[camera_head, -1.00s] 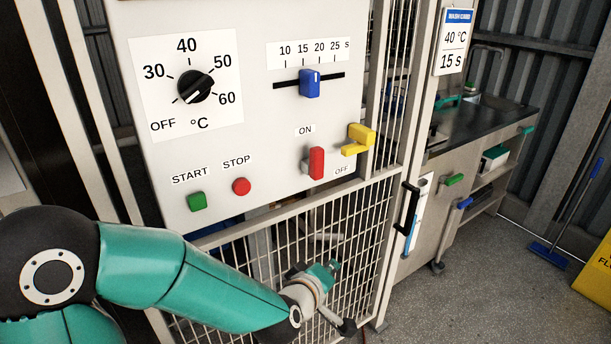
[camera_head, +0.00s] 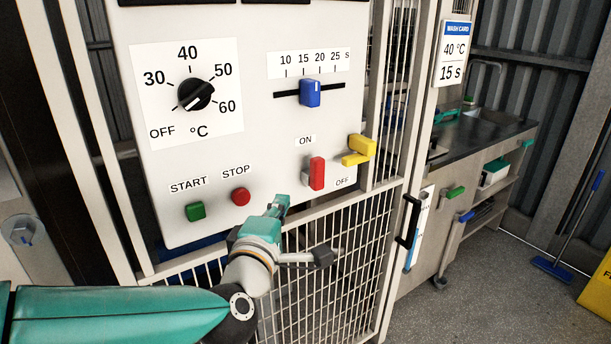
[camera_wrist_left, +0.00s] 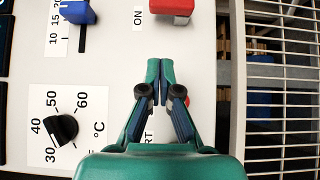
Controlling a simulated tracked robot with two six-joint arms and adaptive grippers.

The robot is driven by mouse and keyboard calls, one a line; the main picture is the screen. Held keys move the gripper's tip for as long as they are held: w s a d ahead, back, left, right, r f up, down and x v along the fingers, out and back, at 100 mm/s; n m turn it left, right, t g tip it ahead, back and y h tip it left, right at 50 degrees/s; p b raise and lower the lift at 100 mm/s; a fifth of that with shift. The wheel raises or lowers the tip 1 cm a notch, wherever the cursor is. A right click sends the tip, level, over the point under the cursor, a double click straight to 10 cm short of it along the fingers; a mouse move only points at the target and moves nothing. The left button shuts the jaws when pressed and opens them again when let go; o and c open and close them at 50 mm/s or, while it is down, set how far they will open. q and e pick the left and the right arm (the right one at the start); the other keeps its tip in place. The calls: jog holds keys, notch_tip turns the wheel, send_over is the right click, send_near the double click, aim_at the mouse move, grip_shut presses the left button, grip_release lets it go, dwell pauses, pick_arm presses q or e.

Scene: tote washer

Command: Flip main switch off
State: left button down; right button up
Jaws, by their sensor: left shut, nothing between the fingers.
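The red main switch (camera_head: 317,173) is on the white control panel, with the ON label above it and the OFF label to its lower right. Its handle stands upright. In the left wrist view the red switch (camera_wrist_left: 171,7) is cut by the top edge. My left gripper (camera_head: 278,203) is at the panel's lower edge, below and left of the switch and apart from it. In the wrist view its fingers (camera_wrist_left: 160,65) are shut and empty, pointing towards the switch side. My right gripper is not in view.
Near the switch are a yellow handle (camera_head: 358,149), a red STOP button (camera_head: 241,196), a green START button (camera_head: 196,211), a blue slider (camera_head: 310,93) and a black dial (camera_head: 195,95). A wire mesh (camera_head: 350,240) lies below the panel. A sink counter (camera_head: 480,135) stands at right.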

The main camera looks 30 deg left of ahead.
pick_arm(q)
jog(key=p, duration=0.2)
send_near(313, 169)
jog(key=w+a, duration=0.3)
jog(key=a, duration=0.1)
jog(key=w, duration=0.1)
jog(key=w+d+p, duration=0.1)
jog(key=w, duration=0.1)
jog(key=shift+w+d, duration=0.15)
